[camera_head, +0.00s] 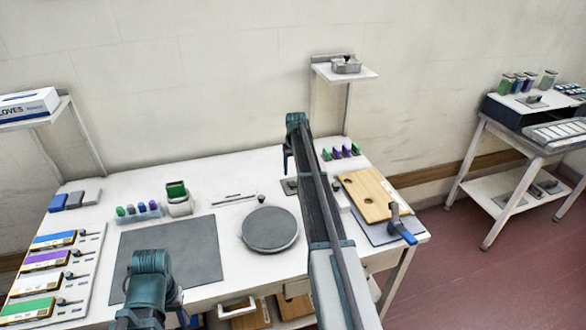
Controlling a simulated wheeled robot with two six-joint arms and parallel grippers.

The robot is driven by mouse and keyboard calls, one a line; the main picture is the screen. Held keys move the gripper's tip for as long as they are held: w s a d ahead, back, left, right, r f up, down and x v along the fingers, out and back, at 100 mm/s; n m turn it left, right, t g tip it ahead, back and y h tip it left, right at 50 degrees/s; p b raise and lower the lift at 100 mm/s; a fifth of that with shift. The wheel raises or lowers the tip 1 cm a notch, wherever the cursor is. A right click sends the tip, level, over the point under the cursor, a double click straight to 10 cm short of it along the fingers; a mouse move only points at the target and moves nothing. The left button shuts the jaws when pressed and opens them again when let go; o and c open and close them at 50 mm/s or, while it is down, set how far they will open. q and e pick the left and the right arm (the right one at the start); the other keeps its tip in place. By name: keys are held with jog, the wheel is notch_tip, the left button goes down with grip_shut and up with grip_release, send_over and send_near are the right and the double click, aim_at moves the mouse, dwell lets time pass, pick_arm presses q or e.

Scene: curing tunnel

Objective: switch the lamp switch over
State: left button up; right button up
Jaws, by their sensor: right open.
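The lamp switch is hard to pick out for certain. A small grey box with a dark knob or lever (345,65) sits on the small white wall shelf, and a flat grey plate (290,187) lies on the bench beside my right arm. My right arm reaches up across the bench from the bottom. My right gripper (287,158) is open and empty, above the back of the bench, over the side of the grey plate and below the wall shelf. My left arm stands at the lower left, over the dark mat; its jaws do not show clearly.
The white bench holds a dark mat (190,250), a round grey disc (270,229), a wooden board (370,194), a blue-handled tool (401,226) and coloured blocks. A glove box (28,106) stands on the left shelf. A second table (480,150) stands right, across open floor.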

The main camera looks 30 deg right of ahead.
notch_tip(320, 180, up, 7)
jog(key=s+p, duration=0.1)
jog(key=p, duration=0.5)
jog(key=shift+a+r, duration=0.1)
jog(key=s+a+f+n+b, duration=0.1)
jog(key=s+a, duration=0.3)
jog(key=a, duration=0.5)
jog(key=s+a+n+g, duration=0.1)
jog(key=s+a, duration=0.3)
jog(key=a, duration=0.4)
jog(key=s+a+f+n+b, duration=0.1)
jog(key=s+a, duration=0.4)
jog(key=a, duration=0.4)
jog(key=s+a+n, duration=0.1)
jog(key=s+a, duration=0.7)
jog(key=s, duration=0.3)
jog(key=s+a+n, duration=0.2)
jog(key=s+a, duration=0.7)
jog(key=s, duration=0.3)
jog(key=shift+a+f+n+g+h+b, duration=0.15)
jog(key=shift+f+n+g+h+b, duration=0.15)
jog(key=shift+f+g+h+b, duration=0.15)
